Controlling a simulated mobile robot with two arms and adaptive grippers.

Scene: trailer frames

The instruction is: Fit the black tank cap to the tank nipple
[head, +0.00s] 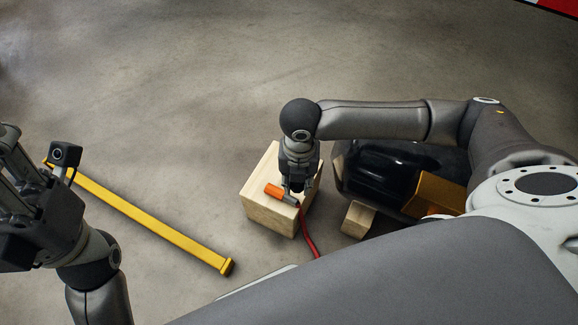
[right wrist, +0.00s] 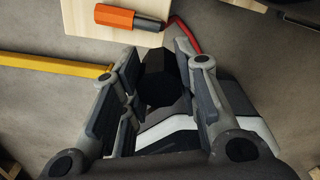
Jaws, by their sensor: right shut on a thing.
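My right gripper (head: 296,185) is over the wooden block in the head view. In the right wrist view its fingers (right wrist: 163,72) are shut on a black, many-sided piece, the black cap (right wrist: 160,82). The cap cannot be made out in the head view. A glossy black tank (head: 395,165) lies to the right of the block, partly behind my right arm. I cannot make out the tank nipple. My left gripper (head: 22,205) is at the left edge, partly cut off, and its opening is unclear.
The wooden block (head: 268,212) carries an orange and grey fitting (head: 279,193) with a red hose (head: 308,235). A smaller wood block (head: 357,219) stands by the tank. A yellow bar (head: 150,220) lies on the floor at left. The floor behind is clear.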

